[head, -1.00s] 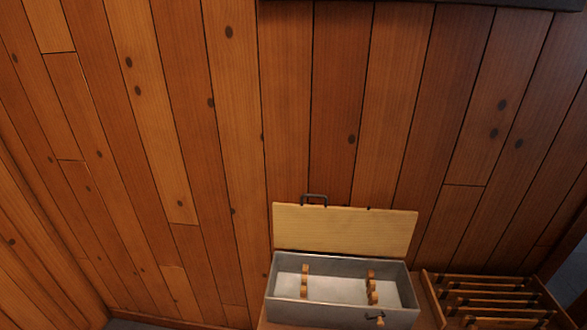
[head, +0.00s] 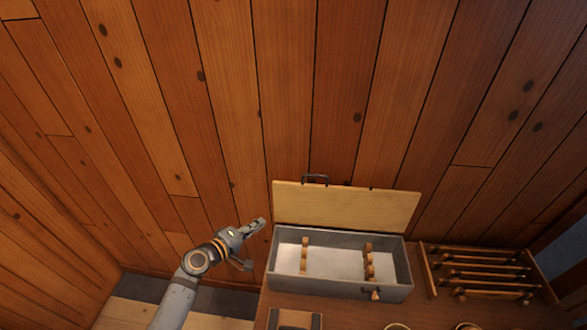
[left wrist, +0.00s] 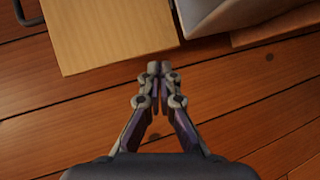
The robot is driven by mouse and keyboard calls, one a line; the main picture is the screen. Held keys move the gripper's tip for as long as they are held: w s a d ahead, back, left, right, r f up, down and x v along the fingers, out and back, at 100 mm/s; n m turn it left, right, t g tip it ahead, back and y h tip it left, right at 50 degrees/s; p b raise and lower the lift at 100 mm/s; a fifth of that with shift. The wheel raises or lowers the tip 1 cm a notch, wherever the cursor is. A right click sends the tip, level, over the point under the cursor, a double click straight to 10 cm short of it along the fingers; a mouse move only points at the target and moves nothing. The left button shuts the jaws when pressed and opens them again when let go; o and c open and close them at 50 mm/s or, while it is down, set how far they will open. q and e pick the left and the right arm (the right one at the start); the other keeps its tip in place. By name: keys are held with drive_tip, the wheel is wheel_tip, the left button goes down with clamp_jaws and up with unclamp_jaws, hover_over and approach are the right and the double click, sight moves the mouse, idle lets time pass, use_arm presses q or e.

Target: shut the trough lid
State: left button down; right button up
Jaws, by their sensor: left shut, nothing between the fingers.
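The trough (head: 340,290) is a grey box on the table at the lower middle of the head view. Its pale wooden lid (head: 346,207) stands open along the far edge, with a dark handle (head: 316,179) on its upper edge. Inside the trough are two notched wooden supports. My left gripper (head: 259,222) is shut and empty, just left of the lid and apart from it. In the left wrist view the gripper (left wrist: 159,67) points at the lid (left wrist: 110,30), with the trough's grey corner (left wrist: 215,15) at the upper right. My right gripper is not in view.
A wooden rack (head: 485,273) with several dark-ended bars stands right of the trough. A small wooden frame (head: 294,320) and round rims (head: 397,327) show at the front edge. The plank wall (head: 330,90) rises behind the lid. Free space lies left of the trough.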

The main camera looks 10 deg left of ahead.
sight(294, 184)
use_arm(q)
drive_tip(key=d+r+t+h, duration=0.1)
drive_tip(key=d+r+h, duration=0.3)
drive_tip(key=r, duration=1.1)
drive_tip(key=p+x, duration=0.4)
drive_tip(key=x, duration=0.4)
drive_tip(key=shift+w+d, duration=0.25)
drive_tip(key=shift+w, duration=0.05)
drive_tip(key=shift+w+d+f, duration=0.2)
drive_tip(key=shift+w+d, duration=0.1)
drive_tip(key=shift+w, duration=0.05)
